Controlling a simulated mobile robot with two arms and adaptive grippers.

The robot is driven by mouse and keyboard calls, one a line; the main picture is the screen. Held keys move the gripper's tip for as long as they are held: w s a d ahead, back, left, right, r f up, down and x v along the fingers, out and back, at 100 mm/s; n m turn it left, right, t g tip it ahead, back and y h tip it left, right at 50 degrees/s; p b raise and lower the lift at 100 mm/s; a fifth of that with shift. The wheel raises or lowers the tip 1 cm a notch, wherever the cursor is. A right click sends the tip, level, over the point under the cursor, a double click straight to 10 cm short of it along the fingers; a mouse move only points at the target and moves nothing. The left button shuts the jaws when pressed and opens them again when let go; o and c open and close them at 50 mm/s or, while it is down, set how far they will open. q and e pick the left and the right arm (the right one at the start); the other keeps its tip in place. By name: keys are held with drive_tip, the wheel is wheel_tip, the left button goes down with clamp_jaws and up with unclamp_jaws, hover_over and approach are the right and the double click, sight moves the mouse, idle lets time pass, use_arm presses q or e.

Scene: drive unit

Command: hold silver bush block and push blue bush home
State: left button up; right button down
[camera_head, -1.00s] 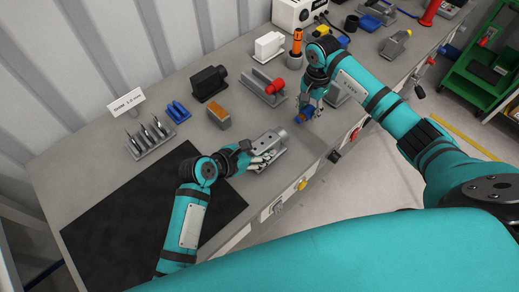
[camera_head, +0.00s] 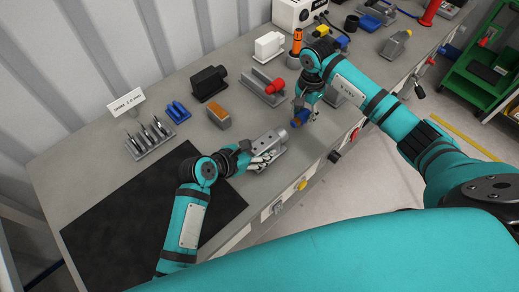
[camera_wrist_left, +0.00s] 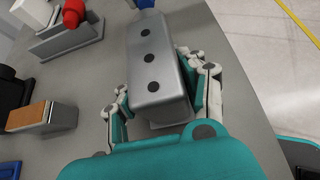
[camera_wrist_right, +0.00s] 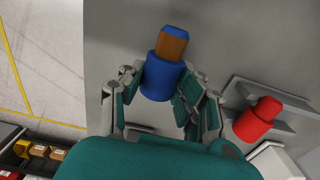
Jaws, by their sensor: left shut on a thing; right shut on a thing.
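The silver bush block (camera_head: 270,143) lies on the bench near its front edge. It also shows in the left wrist view (camera_wrist_left: 152,62) with three dark holes on its top. My left gripper (camera_head: 258,156) is shut on it, with a finger on each side (camera_wrist_left: 160,88). The blue bush (camera_wrist_right: 162,77) has a brown-orange end and is between the fingers of my right gripper (camera_wrist_right: 160,92), which is shut on it. In the head view the blue bush (camera_head: 297,121) is beside the far end of the silver block. Whether they touch cannot be told.
A red bush (camera_head: 276,87) lies on a grey cradle behind. A brush-like brown block (camera_head: 219,116), a black block (camera_head: 208,83) and a rack of tools (camera_head: 150,139) stand to the left. A dark mat (camera_head: 130,225) covers the front left. The bench edge runs close to both grippers.

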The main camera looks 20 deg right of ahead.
sight(296, 120)
use_arm(q)
drive_tip(key=shift+f, duration=0.1)
use_arm(e)
drive_tip(key=shift+s+a+f, duration=0.1)
drive_tip(key=shift+s+a, duration=0.2)
drive_tip(key=shift+a, duration=0.35)
drive_tip(key=shift+s+a, duration=0.25)
drive_tip(key=shift+a, duration=0.4)
drive_tip(key=shift+a, duration=0.1)
drive_tip(key=shift+s+a, duration=0.15)
drive_tip(key=shift+a, duration=0.15)
drive_tip(key=shift+s+a, duration=0.25)
drive_tip(key=shift+a, duration=0.35)
drive_tip(key=shift+s+a, duration=0.2)
drive_tip(key=shift+a, duration=0.35)
idle(1.0)
drive_tip(key=shift+a, duration=0.1)
drive_tip(key=c, duration=0.9)
unclamp_jaws()
drive_tip(key=shift+o, duration=0.2)
wheel_tip(296, 120, up, 12)
